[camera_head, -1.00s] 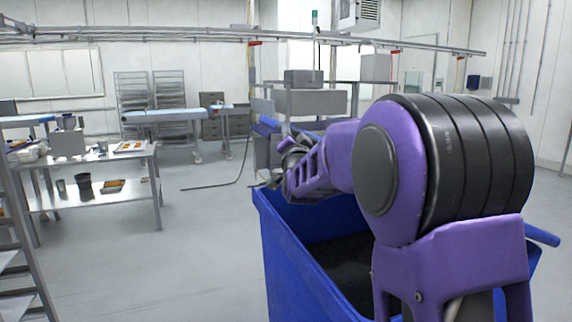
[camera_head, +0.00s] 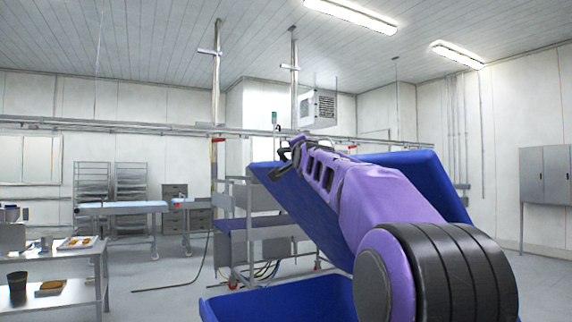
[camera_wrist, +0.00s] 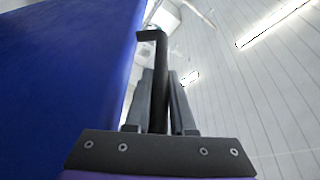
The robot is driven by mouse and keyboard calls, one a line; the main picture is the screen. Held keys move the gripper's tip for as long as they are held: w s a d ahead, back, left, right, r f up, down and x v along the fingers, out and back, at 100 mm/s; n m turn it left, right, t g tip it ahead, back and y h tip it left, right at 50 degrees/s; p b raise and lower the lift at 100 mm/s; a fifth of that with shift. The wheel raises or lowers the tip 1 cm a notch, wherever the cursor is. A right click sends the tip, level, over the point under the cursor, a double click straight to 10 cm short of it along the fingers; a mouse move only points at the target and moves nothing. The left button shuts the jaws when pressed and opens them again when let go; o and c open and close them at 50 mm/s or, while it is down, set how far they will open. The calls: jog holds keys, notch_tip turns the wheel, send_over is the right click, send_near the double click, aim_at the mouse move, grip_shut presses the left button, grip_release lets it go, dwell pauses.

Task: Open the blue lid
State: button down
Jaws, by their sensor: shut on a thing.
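The blue lid (camera_head: 425,180) is raised and tilted behind my arm in the head view, above the blue bin (camera_head: 285,300). My arm hides the middle of the lid. In the wrist view the lid (camera_wrist: 65,80) fills the left side. My gripper (camera_head: 287,160) is at the lid's upper left edge. In the wrist view my gripper (camera_wrist: 161,82) is shut on a dark bar-shaped handle (camera_wrist: 158,60) that bends toward the lid at its top. The bin's rim shows low in the head view; most of the bin is out of frame or hidden.
A metal table (camera_head: 60,296) with a dark cup (camera_head: 17,288) and trays stands at the left. A metal frame with shelves (camera_head: 240,245) stands close behind the bin. Blue-topped tables (camera_head: 120,208) and racks are farther back. The floor between table and bin is clear.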

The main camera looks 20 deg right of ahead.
jog(key=shift+d+r, duration=0.6)
jog(key=shift+r, duration=0.15)
jog(key=c, duration=0.8)
grip_release()
jog(key=shift+o, duration=0.2)
jog(key=shift+w+f, duration=0.1)
jog(key=shift+f, duration=0.05)
jog(key=shift+f, duration=0.1)
